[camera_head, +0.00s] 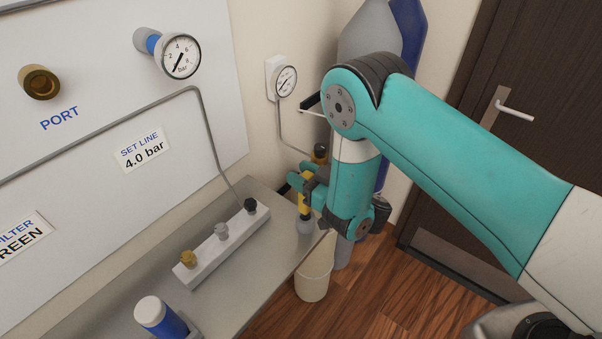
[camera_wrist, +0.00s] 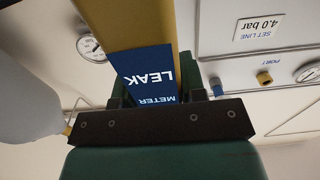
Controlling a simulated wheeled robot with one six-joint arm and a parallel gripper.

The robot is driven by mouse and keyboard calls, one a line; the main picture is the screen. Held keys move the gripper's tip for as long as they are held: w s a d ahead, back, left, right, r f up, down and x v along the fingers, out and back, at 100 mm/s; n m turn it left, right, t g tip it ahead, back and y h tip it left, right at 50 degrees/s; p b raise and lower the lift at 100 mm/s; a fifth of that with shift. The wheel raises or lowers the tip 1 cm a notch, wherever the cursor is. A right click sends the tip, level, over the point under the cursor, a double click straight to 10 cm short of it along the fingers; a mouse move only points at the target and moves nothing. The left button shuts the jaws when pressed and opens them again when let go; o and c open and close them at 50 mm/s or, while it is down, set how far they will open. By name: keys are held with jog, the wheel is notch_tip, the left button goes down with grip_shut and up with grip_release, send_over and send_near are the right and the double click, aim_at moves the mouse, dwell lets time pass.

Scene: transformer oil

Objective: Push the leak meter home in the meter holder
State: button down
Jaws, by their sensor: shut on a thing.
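The leak meter shows as a yellow body (camera_head: 304,207) in the head view, with a dark band and a grey rounded end below. In the wrist view, the leak meter (camera_wrist: 147,74) is yellow with a blue LEAK METER label and stands between my fingers. My gripper (camera_head: 303,188) is shut on it, beside the bench's right end. The wrist view also shows my gripper (camera_wrist: 160,98) close up. I cannot make out the meter holder for certain; my arm covers part of that area. Whether the meter touches a holder cannot be told.
A grey bench (camera_head: 262,275) carries a white block (camera_head: 222,243) with several knobs and a blue bottle (camera_head: 160,318). A pale bin (camera_head: 314,281) stands below my gripper. A round wall gauge (camera_head: 285,81) and a grey cylinder (camera_head: 370,38) are behind. A dark door is right.

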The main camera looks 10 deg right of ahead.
aim_at(305, 210)
jog(key=shift+f+b, duration=0.85)
jog(key=shift+f, duration=0.35)
jog(key=c, duration=0.6)
grip_release()
jog(key=shift+s, duration=0.1)
